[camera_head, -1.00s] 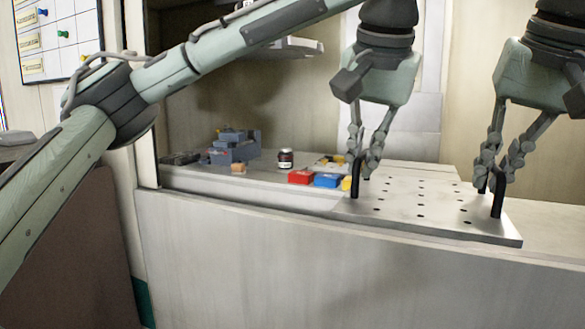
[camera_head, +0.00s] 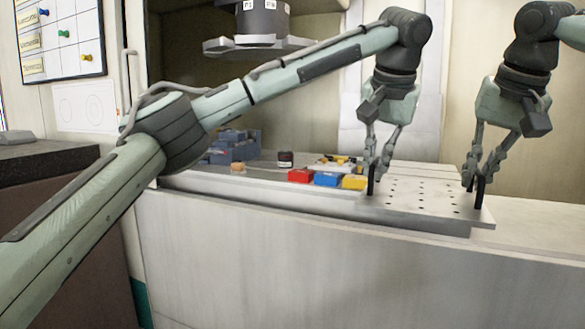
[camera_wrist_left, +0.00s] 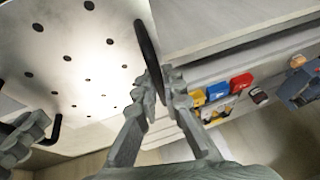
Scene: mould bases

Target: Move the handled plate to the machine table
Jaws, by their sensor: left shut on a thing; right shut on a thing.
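The handled plate (camera_head: 418,207) is a flat, light metal plate with rows of dark holes and two upright black handles. It is level over the machine table (camera_head: 260,184) at its right part; I cannot tell whether it touches. My left gripper (camera_head: 374,172) is shut on the left handle. The left wrist view shows its fingertips (camera_wrist_left: 160,84) around that black handle (camera_wrist_left: 147,42), with the holed plate (camera_wrist_left: 90,50) beside it. My right gripper (camera_head: 474,176) is shut on the right handle (camera_head: 480,188). The plate's underside is hidden.
Red (camera_head: 300,175), blue (camera_head: 327,179) and yellow (camera_head: 354,182) boxes stand close to the plate's left side. A dark jar (camera_head: 285,158) and a grey-blue vise-like block (camera_head: 235,148) are further left. A machine head (camera_head: 262,22) hangs above. A light front panel (camera_head: 300,260) runs below the table.

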